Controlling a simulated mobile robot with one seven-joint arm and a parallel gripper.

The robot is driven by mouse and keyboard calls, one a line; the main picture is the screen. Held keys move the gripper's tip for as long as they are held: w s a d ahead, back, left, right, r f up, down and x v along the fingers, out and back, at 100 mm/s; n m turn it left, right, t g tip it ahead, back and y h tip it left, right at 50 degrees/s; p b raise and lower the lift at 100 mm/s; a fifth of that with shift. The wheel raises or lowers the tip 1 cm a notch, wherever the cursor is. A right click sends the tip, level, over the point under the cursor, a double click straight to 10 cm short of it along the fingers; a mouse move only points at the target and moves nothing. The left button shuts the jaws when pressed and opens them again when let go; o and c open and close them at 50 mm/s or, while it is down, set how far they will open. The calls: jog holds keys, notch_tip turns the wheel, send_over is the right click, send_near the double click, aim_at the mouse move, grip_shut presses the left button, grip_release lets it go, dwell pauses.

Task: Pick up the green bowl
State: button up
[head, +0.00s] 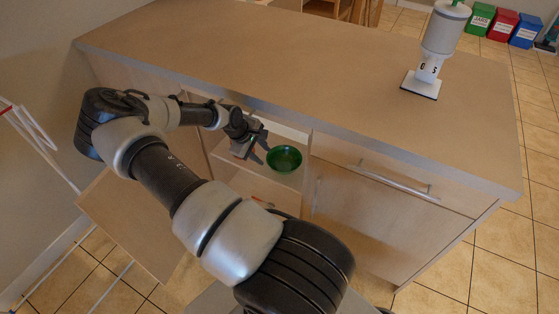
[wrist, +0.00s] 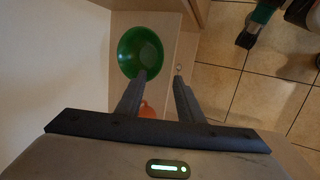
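The green bowl (head: 284,158) sits on a shelf inside the open cabinet compartment under the counter, near its right side. My gripper (head: 259,152) is just left of the bowl at the cabinet opening. In the wrist view the bowl (wrist: 140,50) lies past the tip of the left finger, which overlaps the bowl's near rim in the picture. My gripper's fingers (wrist: 160,78) are apart with nothing held between them. I cannot tell whether a finger touches the bowl.
An orange object (wrist: 147,110) shows below the bowl, on a lower level. The wooden counter (head: 290,65) overhangs the compartment. An open cabinet door (head: 135,222) hangs at left. A drawer handle (head: 395,180) juts out at right. A white dispenser (head: 440,35) stands on the counter.

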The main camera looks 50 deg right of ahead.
jog(key=b, duration=0.3)
send_near(276, 170)
jog(key=x, duration=0.5)
jog(key=shift+w+b+x, duration=0.15)
jog(key=shift+b+x, duration=0.45)
jog(key=shift+x, duration=0.95)
jog(key=shift+w+b+x, duration=0.1)
jog(key=shift+b+x, duration=0.45)
jog(key=shift+x, duration=0.95)
jog(key=shift+r, duration=0.1)
grip_shut()
